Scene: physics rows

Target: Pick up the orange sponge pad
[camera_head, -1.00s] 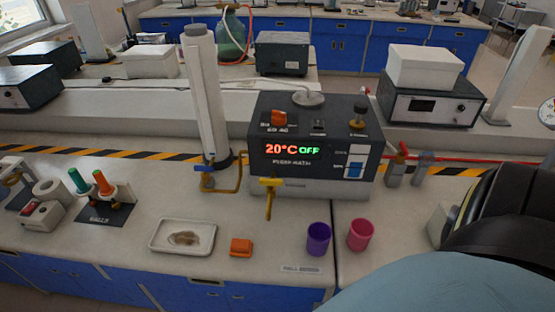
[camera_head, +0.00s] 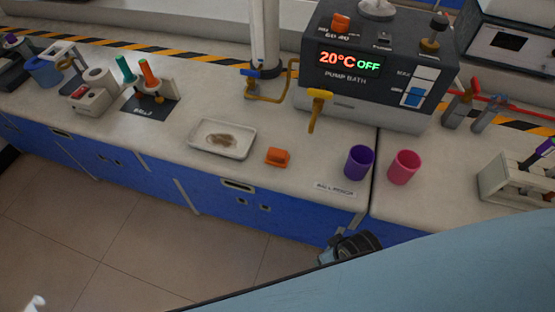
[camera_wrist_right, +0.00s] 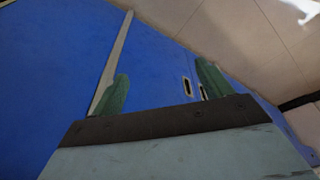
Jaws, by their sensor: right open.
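The orange sponge pad (camera_head: 278,157) lies on the pale bench top near its front edge, just right of a white tray (camera_head: 207,149) with a brownish patch in it. Nothing is holding the pad. My right gripper shows in the right wrist view (camera_wrist_right: 162,88), its two greenish fingers apart with nothing between them, facing blue cabinet doors. The pad is not in that view. In the head view my right arm crosses the lower right, and its fingers cannot be made out. My left gripper cannot be identified in either view.
Right of the pad stand a purple cup (camera_head: 360,162) and a pink cup (camera_head: 403,167). A yellow tap (camera_head: 317,108) of the pump bath (camera_head: 372,68) juts out behind. Blue cabinets (camera_head: 222,205) drop below the bench edge. The bench just behind the pad is clear.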

